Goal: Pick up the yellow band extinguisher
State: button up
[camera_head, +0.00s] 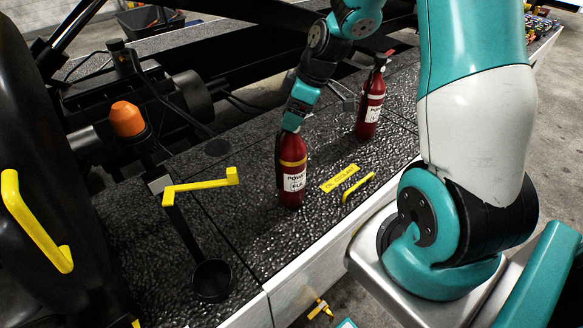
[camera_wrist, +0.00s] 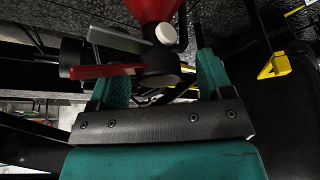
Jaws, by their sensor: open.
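The yellow band extinguisher (camera_head: 292,178) is a red cylinder with a yellow band above a white label. It stands upright on the dark textured deck in the head view. My gripper (camera_head: 290,128) is right at its top, pointing down and hiding its valve there. In the wrist view my gripper (camera_wrist: 163,78) is open, with one teal finger on each side of the extinguisher's black valve. The red body (camera_wrist: 152,9), a white round gauge and a red lever also show there. I cannot tell whether either finger touches the valve.
A second red extinguisher (camera_head: 370,108) stands upright behind and to the right. A yellow label plate (camera_head: 340,178) and yellow handle (camera_head: 358,187) lie to the right. An orange-capped beacon (camera_head: 127,120) and yellow lever (camera_head: 200,187) stand to the left. Dark beams cross behind.

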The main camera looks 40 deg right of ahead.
jog(key=shift+x, duration=1.35)
jog(key=shift+c, duration=0.5)
jog(key=shift+w+r, duration=0.1)
grip_shut()
